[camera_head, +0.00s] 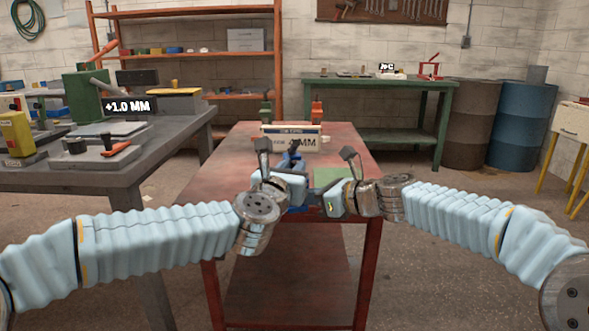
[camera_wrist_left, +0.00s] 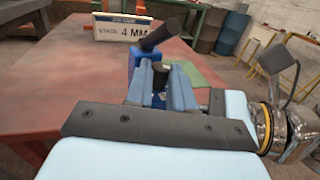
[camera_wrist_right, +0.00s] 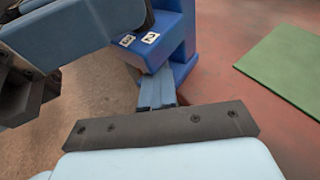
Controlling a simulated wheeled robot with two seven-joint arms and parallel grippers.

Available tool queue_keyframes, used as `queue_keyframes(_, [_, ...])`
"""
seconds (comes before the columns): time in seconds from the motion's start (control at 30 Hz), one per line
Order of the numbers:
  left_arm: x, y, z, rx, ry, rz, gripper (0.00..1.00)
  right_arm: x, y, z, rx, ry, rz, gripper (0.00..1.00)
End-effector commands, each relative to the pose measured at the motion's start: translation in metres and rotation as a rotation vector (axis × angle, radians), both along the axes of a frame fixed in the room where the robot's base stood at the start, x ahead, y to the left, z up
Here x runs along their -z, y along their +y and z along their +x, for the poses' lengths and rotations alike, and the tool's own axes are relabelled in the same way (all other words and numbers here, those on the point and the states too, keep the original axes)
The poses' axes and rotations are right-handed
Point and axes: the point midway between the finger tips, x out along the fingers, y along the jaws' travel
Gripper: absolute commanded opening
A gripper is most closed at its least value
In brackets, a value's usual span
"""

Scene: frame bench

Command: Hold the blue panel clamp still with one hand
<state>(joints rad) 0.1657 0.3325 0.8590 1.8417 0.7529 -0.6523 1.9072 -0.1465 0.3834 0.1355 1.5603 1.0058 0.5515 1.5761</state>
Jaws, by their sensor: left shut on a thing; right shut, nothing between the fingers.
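The blue panel clamp (camera_head: 292,159) stands at the near end of the red table (camera_head: 345,143), partly hidden behind my grippers. In the left wrist view the clamp's blue body (camera_wrist_left: 142,62) carries a black handle. My left gripper (camera_wrist_left: 168,80) is shut on the clamp, with a dark knob between its fingers. In the right wrist view the clamp's blue frame (camera_wrist_right: 178,38) shows two small white labels. My right gripper (camera_wrist_right: 155,88) is shut and empty just below those labels. I cannot tell whether its tips touch the clamp.
A green sheet (camera_wrist_right: 288,70) lies flat on the red table, right of the clamp. A sign reading 4 MM (camera_head: 296,143) stands behind the clamp. A grey bench (camera_head: 60,178) with tools is at left, a green bench (camera_head: 390,136) at the back.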

Motion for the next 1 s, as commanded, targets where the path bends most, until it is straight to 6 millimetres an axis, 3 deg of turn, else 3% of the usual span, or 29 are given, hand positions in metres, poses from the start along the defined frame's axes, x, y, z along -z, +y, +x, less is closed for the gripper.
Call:
queue_keyframes(0.03, [-0.001,0.003,0.001,0.039,-0.005,0.005,0.0,0.01,0.0,0.0,-0.001,0.013,-0.008,0.0])
queue_keyframes(1.0, [-0.001,0.014,0.013,0.901,-0.001,0.083,0.0,0.009,0.001,0.0,-0.003,0.013,-0.008,0.0])
